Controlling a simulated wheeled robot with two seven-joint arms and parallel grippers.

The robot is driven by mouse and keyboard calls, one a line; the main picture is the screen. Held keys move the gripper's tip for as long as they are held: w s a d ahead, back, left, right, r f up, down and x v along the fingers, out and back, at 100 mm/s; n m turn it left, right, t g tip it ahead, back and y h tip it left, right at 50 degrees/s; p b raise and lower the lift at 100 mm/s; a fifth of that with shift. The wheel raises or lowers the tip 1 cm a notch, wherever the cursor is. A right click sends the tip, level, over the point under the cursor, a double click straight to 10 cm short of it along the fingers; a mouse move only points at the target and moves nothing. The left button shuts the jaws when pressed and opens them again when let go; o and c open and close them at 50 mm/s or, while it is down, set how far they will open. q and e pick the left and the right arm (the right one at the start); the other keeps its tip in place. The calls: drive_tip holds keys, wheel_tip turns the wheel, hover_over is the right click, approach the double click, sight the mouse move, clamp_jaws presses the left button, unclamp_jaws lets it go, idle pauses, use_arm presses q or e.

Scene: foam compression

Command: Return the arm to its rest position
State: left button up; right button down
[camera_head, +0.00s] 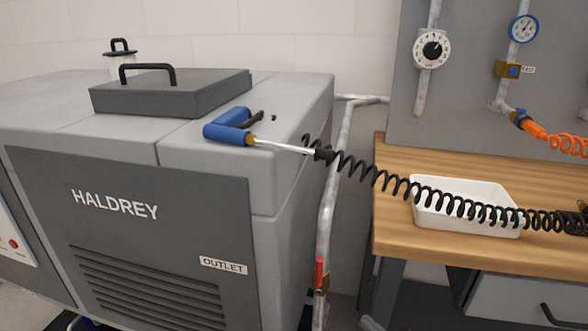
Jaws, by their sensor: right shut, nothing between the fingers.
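I cannot make out either of my grippers or my arms in the head view. A blue-handled tool (229,124) with a brass fitting and a thin silver tube lies on the top of the grey machine (293,105), near its right edge. A black coiled hose (388,181) runs from the end of the tube across the gap to the right. It passes over the white tray (425,217) and reaches a dark bundle at the right picture edge. What this bundle is attached to cannot be told.
A dark lid (175,95) with a handle sits on the machine. The wooden bench (420,240) stands right, with a panel holding a dial (432,49), a gauge (523,28) and an orange hose (550,137). A pipe with a red valve lever (319,272) stands between machine and bench.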

wheel_tip(320, 180, down, 21)
drive_tip(key=s+a+m+g+h, duration=0.15)
drive_tip(key=m+g+h, duration=0.35)
drive_tip(key=h, duration=1)
use_arm(q)
drive_tip(key=s+a+f+p, duration=0.3)
drive_tip(key=s+f+p, duration=0.1)
drive_tip(key=s+p, duration=0.4)
drive_tip(key=s+a+f+p, duration=0.3)
drive_tip(key=s+f+p, duration=0.2)
drive_tip(key=s+p, duration=0.3)
drive_tip(key=shift+s+y, duration=0.3)
drive_tip(key=shift+s, duration=0.7)
use_arm(e)
drive_tip(key=s+d+f+g+h, duration=0.1)
drive_tip(key=s+f, duration=0.4)
drive_tip(key=s, duration=0.6)
drive_tip(key=s+d+f+m+g+h, duration=0.1)
drive_tip(key=s+d+f+g, duration=0.3)
drive_tip(key=s, duration=0.8)
drive_tip(key=s+d+f+m+g+h, duration=0.1)
drive_tip(key=s+d+f+g+h, duration=0.1)
drive_tip(key=s+f, duration=0.5)
drive_tip(key=s+d+g, duration=0.1)
drive_tip(key=s+g, duration=0.1)
drive_tip(key=s, duration=0.2)
drive_tip(key=shift+s+f, duration=0.3)
drive_tip(key=shift+s, duration=0.1)
